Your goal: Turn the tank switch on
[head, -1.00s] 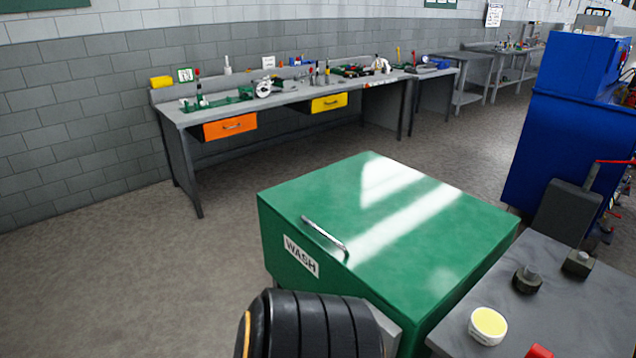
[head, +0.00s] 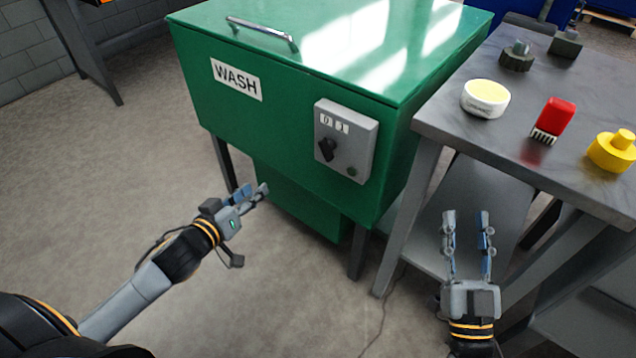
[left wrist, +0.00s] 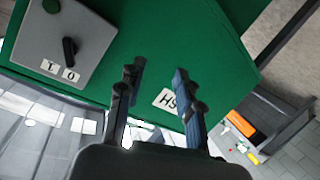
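The green wash tank (head: 290,110) stands in the middle of the head view with a WASH label on its front. A grey switch box (head: 361,150) on that front carries a black knob (head: 327,149), labels 0 and 1 above it, and a small green button. In the left wrist view the knob (left wrist: 69,50) appears upside down, its end near the 0 label. My left gripper (head: 254,195) is open and empty, low and left of the switch box, apart from it. My right gripper (head: 467,217) is open and empty, right of the tank, beside the grey table.
The grey table (head: 455,100) at the right holds a yellow-topped white tin (head: 485,98), a red brush (head: 554,120), a yellow knob-like piece (head: 614,150) and dark pieces. The tank lid has a metal handle (head: 262,31). The floor at the left is clear.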

